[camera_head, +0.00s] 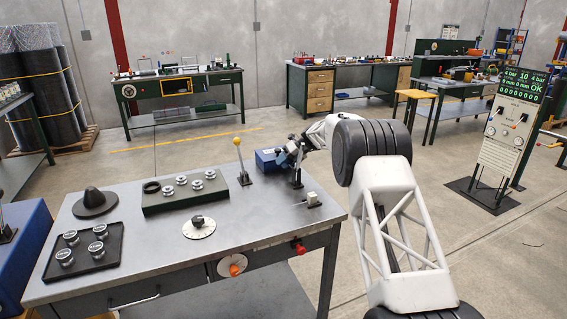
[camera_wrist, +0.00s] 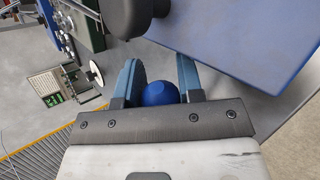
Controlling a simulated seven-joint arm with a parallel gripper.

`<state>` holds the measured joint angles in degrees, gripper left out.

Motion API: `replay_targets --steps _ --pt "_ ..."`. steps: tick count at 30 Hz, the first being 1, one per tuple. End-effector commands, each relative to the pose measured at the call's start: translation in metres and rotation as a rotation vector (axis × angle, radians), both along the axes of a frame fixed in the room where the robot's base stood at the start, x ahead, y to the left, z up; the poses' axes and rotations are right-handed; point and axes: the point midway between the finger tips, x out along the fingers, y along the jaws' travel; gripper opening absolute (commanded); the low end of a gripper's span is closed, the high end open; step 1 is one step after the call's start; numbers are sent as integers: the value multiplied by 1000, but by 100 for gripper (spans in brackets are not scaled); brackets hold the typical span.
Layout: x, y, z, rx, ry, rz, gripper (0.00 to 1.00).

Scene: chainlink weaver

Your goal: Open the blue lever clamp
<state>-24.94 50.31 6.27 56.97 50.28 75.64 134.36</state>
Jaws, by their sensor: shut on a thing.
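My gripper (camera_head: 286,157) is at the far right corner of the grey workbench. In the wrist view, its two blue-grey fingers (camera_wrist: 160,82) are shut on a round blue knob (camera_wrist: 160,94), which appears to be the handle end of the blue lever clamp. In the head view, a dark upright clamp part (camera_head: 297,178) stands on the bench just below my gripper. My gripper and wrist hide most of the lever there, so its angle cannot be told.
A yellow-knobbed lever (camera_head: 238,143), a green block with metal caps (camera_head: 150,208), a dial (camera_head: 199,229) and a black tray (camera_head: 52,268) occupy the bench.

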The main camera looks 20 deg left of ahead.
Motion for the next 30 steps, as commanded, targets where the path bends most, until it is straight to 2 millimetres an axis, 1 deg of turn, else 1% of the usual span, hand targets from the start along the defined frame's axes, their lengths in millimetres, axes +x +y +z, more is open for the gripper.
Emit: replay_targets --steps 1,9,10,14,15,25,30 --pt "0 -1 -4 -2 3 0 0" --pt "0 -1 -5 -3 4 0 0" --pt "0 -1 -5 -3 4 0 36" --pt "0 -1 -4 -2 3 0 56" --pt "0 -1 -4 -2 3 0 59" --pt "0 -1 -1 0 1 0 59" --pt "3 -7 6 1 1 0 59"
